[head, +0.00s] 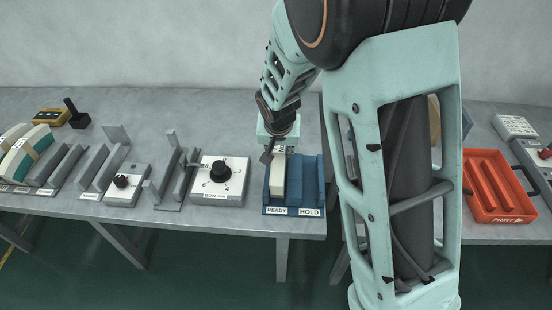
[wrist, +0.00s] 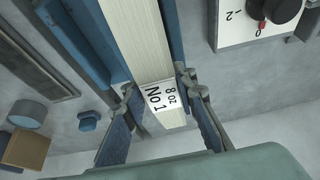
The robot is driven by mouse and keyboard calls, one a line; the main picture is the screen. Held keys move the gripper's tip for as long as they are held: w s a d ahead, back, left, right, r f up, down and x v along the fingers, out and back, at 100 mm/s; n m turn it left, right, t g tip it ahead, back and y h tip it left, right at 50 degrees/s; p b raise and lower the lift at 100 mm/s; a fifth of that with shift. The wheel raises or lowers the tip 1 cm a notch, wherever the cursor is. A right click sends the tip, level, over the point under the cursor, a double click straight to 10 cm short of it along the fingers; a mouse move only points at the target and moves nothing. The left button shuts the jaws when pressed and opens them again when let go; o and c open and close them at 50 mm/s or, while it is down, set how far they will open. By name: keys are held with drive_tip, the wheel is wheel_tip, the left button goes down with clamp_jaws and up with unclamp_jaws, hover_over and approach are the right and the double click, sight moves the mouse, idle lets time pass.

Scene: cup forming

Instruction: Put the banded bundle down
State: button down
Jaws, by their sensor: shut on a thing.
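The banded bundle (head: 278,178), a pale stack of sheets, lies lengthwise in the left channel, marked READY, of the blue two-channel rack (head: 306,182). In the wrist view the bundle (wrist: 134,37) runs between blue walls, with a white band reading "No1 8 oz" near its end. My gripper (head: 268,152) is at the bundle's far end. In the wrist view my gripper (wrist: 160,92) has one finger on each side of the banded end and is shut on it. Whether the bundle's underside rests fully on the channel floor is hidden. The HOLD channel, on the right, looks empty.
A white dial box (head: 220,181) stands just left of the rack. Grey upright plates (head: 175,180) and a smaller dial box (head: 126,184) are farther left. An orange tray (head: 496,187) is at right, beyond my arm. Bare table shows behind the dial box.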

wheel_tip(320, 180, down, 3)
drive_tip(key=shift+a+b, duration=0.15)
drive_tip(key=shift+b, duration=0.3)
drive_tip(key=shift+w+f, duration=0.1)
drive_tip(key=shift+f, duration=0.25)
drive_tip(key=shift+r, duration=0.15)
drive_tip(key=c, duration=2)
unclamp_jaws()
drive_tip(key=shift+f, duration=0.2)
drive_tip(key=o, duration=0.4)
drive_tip(key=shift+r, duration=0.1)
drive_tip(key=shift+r, duration=0.1)
